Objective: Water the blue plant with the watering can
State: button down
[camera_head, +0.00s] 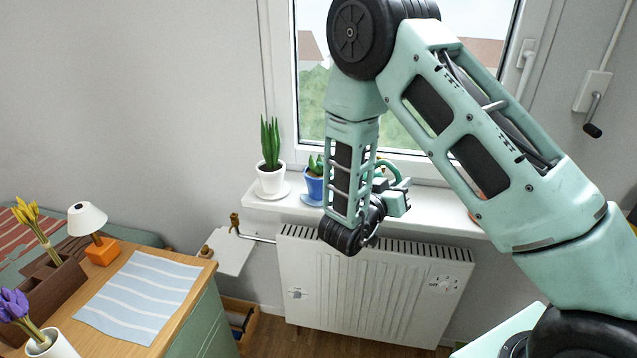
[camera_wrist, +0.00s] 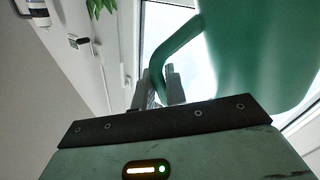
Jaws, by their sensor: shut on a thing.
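The blue plant pot (camera_head: 314,186), with a green plant in it, stands on the windowsill, partly hidden by my arm on its right. My gripper (camera_head: 402,190) is to the right of the blue pot, just above the sill. In the wrist view my gripper (camera_wrist: 158,88) is shut on the curved handle of the green watering can (camera_wrist: 240,55), whose body fills the upper right. In the head view only a bit of the watering can (camera_head: 388,168) shows behind my gripper; its spout cannot be made out.
A white pot (camera_head: 271,180) with a tall green plant stands left of the blue pot on the windowsill (camera_head: 430,214). A radiator (camera_head: 375,290) is below. A wooden cabinet at left holds a lamp (camera_head: 87,218), a striped cloth (camera_head: 140,290) and flowers. The window is behind.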

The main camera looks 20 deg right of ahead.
jog(key=shift+w+r+n+p, duration=0.2)
jog(key=shift+r+n+p, duration=0.2)
jog(key=shift+r+p, duration=0.65)
jog(key=f+m+b, duration=0.1)
jog(key=f+b, duration=0.1)
jog(key=f+m+b, duration=0.1)
jog(key=f+b, duration=0.1)
jog(key=b, duration=0.1)
jog(key=f+b, duration=0.2)
jog(key=shift+s+d+f+m, duration=0.1)
jog(key=shift+s+m, duration=0.2)
jog(key=shift+m, duration=0.1)
jog(key=shift+f, duration=0.1)
notch_tip(320, 180, down, 6)
jog(key=m+b, duration=0.2)
jog(key=b, duration=0.5)
jog(key=shift+w+a+m+b, duration=0.25)
jog(key=shift+w+m+b, duration=0.05)
jog(key=shift+f, duration=0.1)
